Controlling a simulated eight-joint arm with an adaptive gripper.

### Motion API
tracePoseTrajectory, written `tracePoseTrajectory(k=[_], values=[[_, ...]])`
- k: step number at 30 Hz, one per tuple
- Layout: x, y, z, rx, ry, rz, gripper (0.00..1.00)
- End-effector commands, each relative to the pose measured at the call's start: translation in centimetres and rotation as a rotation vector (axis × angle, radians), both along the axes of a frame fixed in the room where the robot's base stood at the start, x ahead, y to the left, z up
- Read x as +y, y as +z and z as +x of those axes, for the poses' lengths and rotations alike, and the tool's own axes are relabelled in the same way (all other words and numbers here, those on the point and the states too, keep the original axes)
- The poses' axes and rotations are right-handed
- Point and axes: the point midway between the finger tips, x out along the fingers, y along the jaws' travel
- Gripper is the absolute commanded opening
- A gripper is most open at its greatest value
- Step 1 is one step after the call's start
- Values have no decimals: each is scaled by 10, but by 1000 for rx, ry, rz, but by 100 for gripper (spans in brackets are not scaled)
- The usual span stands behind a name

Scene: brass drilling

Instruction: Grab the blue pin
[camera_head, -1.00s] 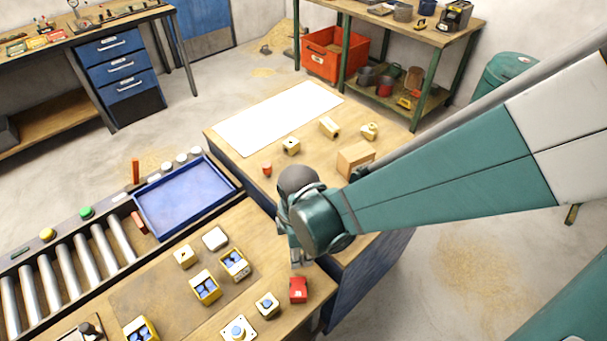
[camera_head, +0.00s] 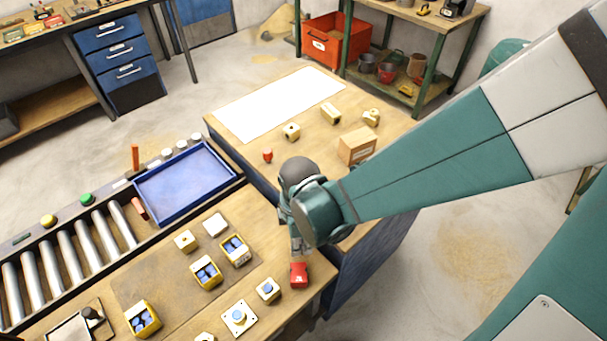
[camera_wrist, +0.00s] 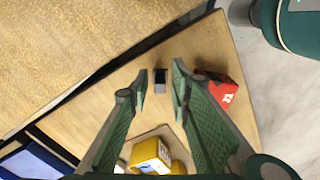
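My gripper (camera_wrist: 160,82) is open in the wrist view, pointing down over the near table. Between its fingertips, a small dark block with a light grey face (camera_wrist: 160,80) shows, with gaps at both sides; I cannot tell if it is a blue pin. My gripper (camera_head: 300,248) hides that spot in the head view. Blue round pieces show in several yellow boxes, including one (camera_head: 235,250) left of my gripper. A blue round top sits on a white plate (camera_head: 239,317), and another blue face is on a small pale block (camera_head: 267,290).
A red block (camera_head: 299,275) lies close beside my gripper, at right in the wrist view (camera_wrist: 220,92). A yellow box (camera_wrist: 150,155) is at the bottom there. A blue tray (camera_head: 185,182) lies up-left. The far table holds a cardboard box (camera_head: 357,146).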

Motion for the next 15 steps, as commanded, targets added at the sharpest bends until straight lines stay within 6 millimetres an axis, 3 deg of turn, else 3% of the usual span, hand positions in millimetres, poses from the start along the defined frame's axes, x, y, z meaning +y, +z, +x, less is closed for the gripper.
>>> tracePoseTrajectory(k=[1,4,15], values=[[0,0,0,0,0,0,13],[0,0,0,0,0,0,0],[0,1,0,0,0,0,0]])
